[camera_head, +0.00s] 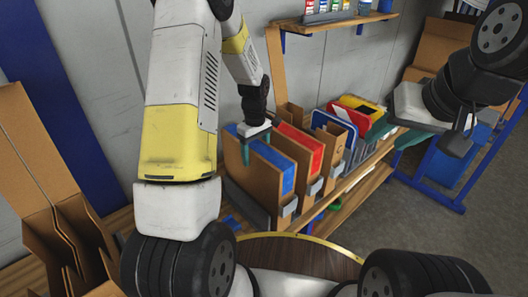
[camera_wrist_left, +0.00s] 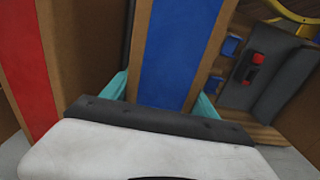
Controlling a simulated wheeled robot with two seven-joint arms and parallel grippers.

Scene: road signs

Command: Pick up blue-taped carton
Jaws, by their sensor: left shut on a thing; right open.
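The blue-taped carton (camera_head: 268,170) is a flat brown box standing upright on the wooden bench, with a blue strip along its top edge. It also fills the middle of the left wrist view (camera_wrist_left: 177,55), blue strip facing the camera. My left gripper (camera_head: 252,138) reaches down onto the carton's top; its teal fingers (camera_wrist_left: 160,92) sit on either side and it is shut on the carton. The carton's lower part is partly hidden. My right gripper (camera_head: 459,132) is open and empty at the right, away from the cartons.
A red-taped carton (camera_head: 300,145) stands close beside the blue-taped one. Blue, red and yellow bins (camera_head: 358,113) stand further along the bench (camera_head: 340,190). Open cardboard boxes (camera_head: 60,215) are at the left. A shelf (camera_head: 335,20) with small bottles is above.

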